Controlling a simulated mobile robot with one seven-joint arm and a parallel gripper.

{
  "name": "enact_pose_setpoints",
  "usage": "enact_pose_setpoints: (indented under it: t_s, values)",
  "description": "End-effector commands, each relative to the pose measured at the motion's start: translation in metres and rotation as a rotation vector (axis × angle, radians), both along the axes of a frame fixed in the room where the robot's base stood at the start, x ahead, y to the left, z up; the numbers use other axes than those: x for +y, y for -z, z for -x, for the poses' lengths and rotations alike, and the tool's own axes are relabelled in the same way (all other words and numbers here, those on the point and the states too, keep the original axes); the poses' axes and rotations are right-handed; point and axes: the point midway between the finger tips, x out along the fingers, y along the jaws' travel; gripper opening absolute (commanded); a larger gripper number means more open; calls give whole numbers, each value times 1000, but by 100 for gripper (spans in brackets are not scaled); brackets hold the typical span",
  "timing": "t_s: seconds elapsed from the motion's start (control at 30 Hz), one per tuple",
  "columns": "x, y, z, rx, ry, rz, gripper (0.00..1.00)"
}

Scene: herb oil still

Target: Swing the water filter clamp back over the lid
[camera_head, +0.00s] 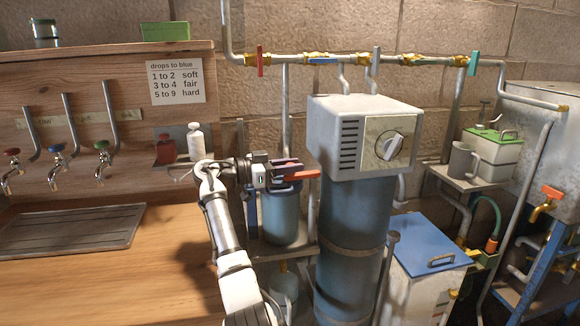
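My gripper (285,170) is in the middle of the view, at the top of a small blue canister (281,215) that looks like the water filter. A red-orange lever (305,174), which looks like part of the clamp, sticks out to the right at my fingers. My gripper and wrist cover most of the canister's top, so the lid and the rest of the clamp are hidden. I cannot tell whether my fingers are closed on the lever or only beside it.
A tall blue cylinder with a grey dial head (362,140) stands close to the right of my gripper. Pipes with coloured valves (375,60) run above. A wooden counter (110,270) with taps lies left. A blue-lidded box (428,243) stands right.

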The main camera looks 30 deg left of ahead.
Motion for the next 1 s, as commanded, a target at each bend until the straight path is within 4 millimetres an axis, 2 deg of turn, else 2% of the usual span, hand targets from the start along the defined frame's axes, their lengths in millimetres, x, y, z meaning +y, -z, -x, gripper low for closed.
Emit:
enact_pose_setpoints:
  t_s: [0.03,0.17,0.57,0.67,1.0]
  values:
    - [-1,0,-1,1,1,-1,25]
    - [-1,0,-1,1,1,-1,42]
    - [6,1,5,1,-2,-1,43]
    - [17,2,15,0,-3,0,43]
    - [73,1,67,1,-2,0,43]
